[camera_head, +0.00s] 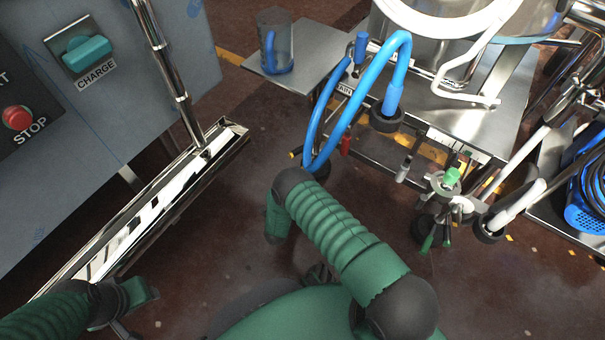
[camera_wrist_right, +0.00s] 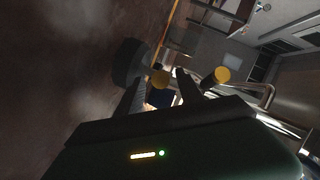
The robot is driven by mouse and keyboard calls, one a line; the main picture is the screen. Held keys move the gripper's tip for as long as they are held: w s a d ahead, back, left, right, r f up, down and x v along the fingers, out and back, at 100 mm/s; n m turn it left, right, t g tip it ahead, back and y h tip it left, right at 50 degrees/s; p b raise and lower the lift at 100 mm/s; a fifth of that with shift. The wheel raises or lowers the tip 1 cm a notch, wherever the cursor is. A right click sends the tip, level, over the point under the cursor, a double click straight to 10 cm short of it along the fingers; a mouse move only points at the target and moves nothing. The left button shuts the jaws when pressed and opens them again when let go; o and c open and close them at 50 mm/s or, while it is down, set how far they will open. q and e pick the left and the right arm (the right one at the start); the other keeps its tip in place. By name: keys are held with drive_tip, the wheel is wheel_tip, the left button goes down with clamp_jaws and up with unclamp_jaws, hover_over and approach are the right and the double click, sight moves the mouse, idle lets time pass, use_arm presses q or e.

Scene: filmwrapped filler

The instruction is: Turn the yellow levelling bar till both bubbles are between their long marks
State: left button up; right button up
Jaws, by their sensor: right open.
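I cannot make out the yellow levelling bar or its bubbles in either view. A small yellow tip (camera_head: 294,154) shows at the left of the machine's lower frame in the head view; I cannot tell if it belongs to the bar. My right arm bends down in the middle of the head view, its hand mostly hidden. In the right wrist view my right gripper (camera_wrist_right: 191,78) appears as dark fingers with round yellow ends, apart and with nothing seen between them. My left gripper (camera_head: 137,293) is at the lower left, beside the chrome rail; its fingers are unclear.
A steel machine (camera_head: 470,105) with blue hoses (camera_head: 350,105) stands at the upper right. A grey cabinet (camera_head: 130,75) with a red STOP button (camera_head: 17,118) and a chrome rail (camera_head: 160,205) is at left. Floor between is clear.

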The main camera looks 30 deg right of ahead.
drive_tip(key=b+x, duration=0.2)
drive_tip(key=x, duration=0.3)
drive_tip(key=shift+w+f+b, duration=0.1)
drive_tip(key=shift+f+b, duration=0.1)
drive_tip(key=shift+b, duration=0.1)
drive_tip(key=shift+w+d+r, duration=0.1)
drive_tip(key=shift+w+d, duration=0.15)
use_arm(q)
drive_tip(key=x, duration=0.2)
drive_tip(key=s+x, duration=0.1)
drive_tip(key=x, duration=0.1)
drive_tip(key=shift+a, duration=0.1)
use_arm(e)
drive_tip(key=c, duration=0.9)
clamp_jaws()
drive_tip(key=shift+s, duration=0.15)
